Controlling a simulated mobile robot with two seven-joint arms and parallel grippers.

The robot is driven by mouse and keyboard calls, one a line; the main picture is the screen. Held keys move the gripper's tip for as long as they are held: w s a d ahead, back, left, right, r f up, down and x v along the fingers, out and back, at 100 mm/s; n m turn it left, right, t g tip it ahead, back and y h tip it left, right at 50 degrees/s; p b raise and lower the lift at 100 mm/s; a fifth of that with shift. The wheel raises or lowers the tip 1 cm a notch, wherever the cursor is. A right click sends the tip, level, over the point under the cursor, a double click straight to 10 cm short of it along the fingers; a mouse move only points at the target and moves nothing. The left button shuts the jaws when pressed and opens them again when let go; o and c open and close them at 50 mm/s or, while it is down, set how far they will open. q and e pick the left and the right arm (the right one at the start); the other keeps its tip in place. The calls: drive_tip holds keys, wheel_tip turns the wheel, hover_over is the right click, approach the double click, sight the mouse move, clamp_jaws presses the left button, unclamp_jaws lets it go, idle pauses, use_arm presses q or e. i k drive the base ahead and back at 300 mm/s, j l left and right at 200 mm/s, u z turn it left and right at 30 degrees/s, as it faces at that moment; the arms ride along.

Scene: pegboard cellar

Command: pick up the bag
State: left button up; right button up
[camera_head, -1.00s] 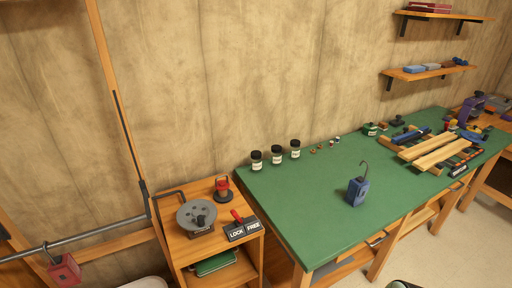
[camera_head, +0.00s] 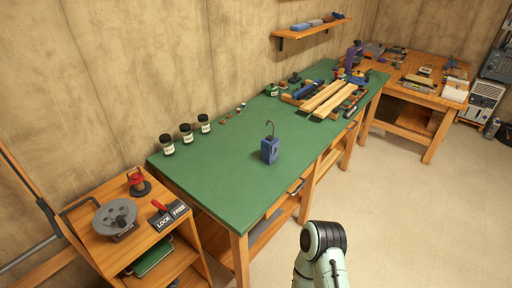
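A small blue block-shaped thing (camera_head: 270,151) with a thin dark hook rising from its top stands upright on the green-topped workbench (camera_head: 215,195). It may be the bag; nothing else in view looks more like one. Nothing touches it. A pale part of my own arm with a black joint shows at the bottom right, clear of the bench. Neither of my grippers is in view.
Several dark-lidded jars (camera_head: 186,133) stand along the bench's back edge. Wooden boards (camera_head: 328,97) and tools lie at its far end. A wooden cart (camera_head: 160,231) with a grey reel (camera_head: 115,217) stands at left. Open floor (camera_head: 400,200) lies on the right.

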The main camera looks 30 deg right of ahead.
sight(270, 146)
drive_tip(key=l+u, duration=0.7)
drive_tip(key=u, duration=0.25)
drive_tip(key=k+l+u, duration=0.15)
drive_tip(key=l, duration=0.2)
drive_tip(key=k+l+u, duration=0.1)
drive_tip(key=l, duration=0.2)
drive_tip(key=k+l+u, duration=0.15)
drive_tip(key=l, duration=0.15)
drive_tip(key=k+l, duration=0.15)
drive_tip(key=l, duration=0.2)
drive_tip(key=k+l, duration=0.15)
drive_tip(key=l, duration=0.15)
drive_tip(key=k+l, duration=0.1)
drive_tip(key=l, duration=0.25)
